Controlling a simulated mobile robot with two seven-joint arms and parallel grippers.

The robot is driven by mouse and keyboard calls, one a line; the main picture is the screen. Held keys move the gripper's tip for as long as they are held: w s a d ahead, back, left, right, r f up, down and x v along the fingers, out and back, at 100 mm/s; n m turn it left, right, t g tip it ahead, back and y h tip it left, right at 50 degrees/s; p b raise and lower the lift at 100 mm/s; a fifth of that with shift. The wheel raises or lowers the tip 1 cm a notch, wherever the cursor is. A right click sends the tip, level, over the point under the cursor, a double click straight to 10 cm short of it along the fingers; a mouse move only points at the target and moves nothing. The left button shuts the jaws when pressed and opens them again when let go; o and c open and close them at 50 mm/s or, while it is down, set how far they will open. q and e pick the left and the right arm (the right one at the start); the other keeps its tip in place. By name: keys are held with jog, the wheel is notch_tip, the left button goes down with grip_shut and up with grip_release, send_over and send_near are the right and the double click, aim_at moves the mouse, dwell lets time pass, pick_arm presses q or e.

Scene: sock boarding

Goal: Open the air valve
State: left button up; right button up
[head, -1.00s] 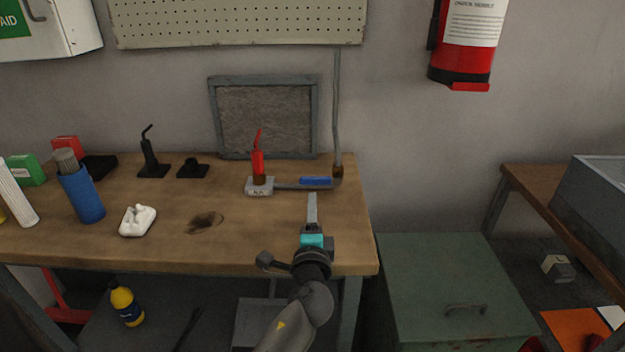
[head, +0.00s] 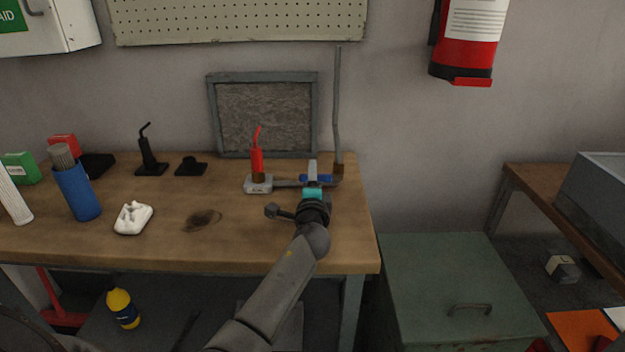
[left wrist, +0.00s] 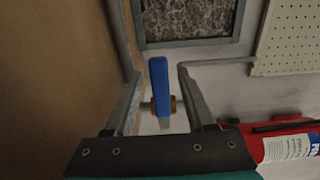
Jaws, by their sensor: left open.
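The air valve's blue lever (head: 327,179) is on the thin pipe at the back right of the workbench. In the head view it lies along the pipe, and my left gripper (head: 312,168) covers its middle. In the left wrist view the blue lever (left wrist: 159,88) stands between my two open fingers, with visible gaps on both sides. A brass-coloured fitting (left wrist: 177,105) shows beside the lever. My left gripper is open and holds nothing. My right gripper is in neither view.
A red nozzle tool (head: 257,160) stands on a grey block (head: 258,184) left of the valve. A vertical pipe (head: 338,110) rises just right of it, and a framed panel (head: 265,115) leans behind. A white object (head: 133,217) and a blue container (head: 77,192) are further left.

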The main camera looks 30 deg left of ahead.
pick_arm(q)
grip_shut()
dwell(0.4)
dwell(1.0)
